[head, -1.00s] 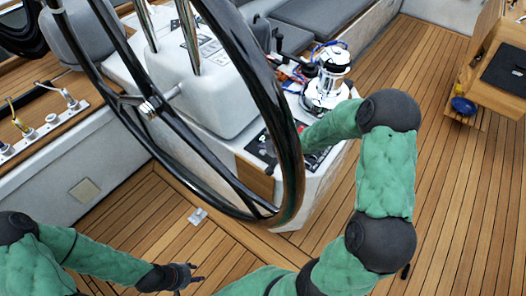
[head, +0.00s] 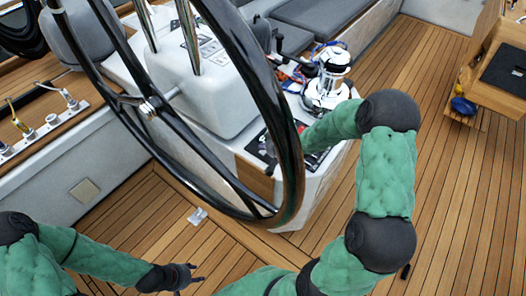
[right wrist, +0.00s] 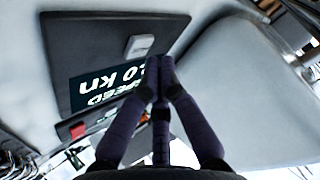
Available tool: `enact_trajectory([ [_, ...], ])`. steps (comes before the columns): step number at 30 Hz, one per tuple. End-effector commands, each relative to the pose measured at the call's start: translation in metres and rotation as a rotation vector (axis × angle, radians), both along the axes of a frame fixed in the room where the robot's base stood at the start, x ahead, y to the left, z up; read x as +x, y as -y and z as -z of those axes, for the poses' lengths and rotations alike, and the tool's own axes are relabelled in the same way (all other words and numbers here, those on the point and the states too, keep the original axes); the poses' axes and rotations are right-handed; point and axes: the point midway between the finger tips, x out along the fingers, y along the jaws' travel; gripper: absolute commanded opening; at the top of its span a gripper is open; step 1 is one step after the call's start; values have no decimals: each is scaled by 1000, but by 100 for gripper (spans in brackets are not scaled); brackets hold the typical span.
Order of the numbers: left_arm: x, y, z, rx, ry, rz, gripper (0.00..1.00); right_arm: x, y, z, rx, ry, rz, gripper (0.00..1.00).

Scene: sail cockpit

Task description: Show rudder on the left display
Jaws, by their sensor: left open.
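A display in a dark panel (right wrist: 85,45) shows in the right wrist view. Its screen (right wrist: 108,90) appears upside down, with "SPEED" and a kn reading, partly covered by my fingers. A small light grey button (right wrist: 140,45) sits on the panel beside the screen. My right gripper (right wrist: 161,67) has its fingertips together, empty, close to the panel beside the button; contact cannot be told. In the head view the right gripper is hidden behind the wheel. My left gripper (head: 194,278) is open and empty, low over the deck.
A large black steering wheel (head: 270,90) stands before the grey console (head: 205,95). A chrome winch (head: 328,80) is right of the console. A wooden table (head: 490,65) is at the far right.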

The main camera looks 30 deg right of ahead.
Motion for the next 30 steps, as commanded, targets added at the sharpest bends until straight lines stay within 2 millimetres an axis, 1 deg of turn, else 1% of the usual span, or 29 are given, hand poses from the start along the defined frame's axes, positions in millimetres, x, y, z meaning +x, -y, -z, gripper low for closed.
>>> enact_trajectory([
  [6,0,0,2,0,0,0,44,0,0,7,1,0,1,0],
  [17,0,0,2,0,0,0,44,0,0,7,1,0,1,0],
  [30,0,0,5,0,0,0,44,0,0,11,0,-1,0,0],
])
